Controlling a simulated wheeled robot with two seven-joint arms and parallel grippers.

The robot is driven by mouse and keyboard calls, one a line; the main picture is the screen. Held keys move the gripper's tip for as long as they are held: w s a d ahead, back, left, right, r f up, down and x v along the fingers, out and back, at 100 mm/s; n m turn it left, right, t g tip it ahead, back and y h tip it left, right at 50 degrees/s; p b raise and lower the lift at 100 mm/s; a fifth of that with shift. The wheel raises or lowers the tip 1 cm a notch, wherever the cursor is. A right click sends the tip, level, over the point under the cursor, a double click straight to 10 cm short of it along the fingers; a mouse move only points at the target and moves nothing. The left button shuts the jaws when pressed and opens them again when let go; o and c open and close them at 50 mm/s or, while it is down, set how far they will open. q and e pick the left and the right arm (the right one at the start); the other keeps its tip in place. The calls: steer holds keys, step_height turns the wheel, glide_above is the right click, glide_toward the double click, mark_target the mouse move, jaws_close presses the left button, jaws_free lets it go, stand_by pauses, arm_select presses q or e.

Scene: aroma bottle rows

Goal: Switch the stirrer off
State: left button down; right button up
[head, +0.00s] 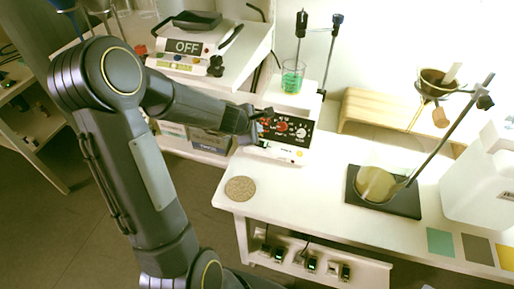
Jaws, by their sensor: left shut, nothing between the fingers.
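The stirrer (297,140) is a white unit on the bench with a black front panel carrying red and pale knobs or dials. A glass beaker (291,78) with green liquid stands on top of it. My left gripper (262,119) is shut and empty at the left part of the panel, close to a red knob. It hides that side of the panel, and I cannot tell whether it touches. The panel markings are too small to read. My right gripper is not in view.
Left of the stirrer stands a white device with an OFF sign (187,47). A round cork mat (240,188) lies at the bench's front left corner. A stand with a flask on a black base (408,205) is to the right, with a wooden riser (385,112) behind.

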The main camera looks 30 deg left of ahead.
arm_select(q)
steer(key=shift+a+f+b, duration=0.2)
steer(key=shift+f+b, duration=0.7)
steer(key=shift+f, duration=0.55)
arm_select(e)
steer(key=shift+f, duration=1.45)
arm_select(q)
steer(key=shift+f, duration=0.15)
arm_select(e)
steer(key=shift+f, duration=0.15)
arm_select(q)
steer(key=shift+f+b, duration=0.25)
steer(key=shift+b, duration=0.15)
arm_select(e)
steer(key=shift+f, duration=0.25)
arm_select(q)
steer(key=shift+f+b, duration=0.3)
steer(key=shift+b, duration=0.05)
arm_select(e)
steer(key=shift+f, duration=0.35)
arm_select(q)
steer(key=shift+r, duration=0.15)
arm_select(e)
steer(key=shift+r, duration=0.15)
arm_select(q)
steer(key=shift+r+p, duration=0.6)
steer(key=shift+p, duration=0.15)
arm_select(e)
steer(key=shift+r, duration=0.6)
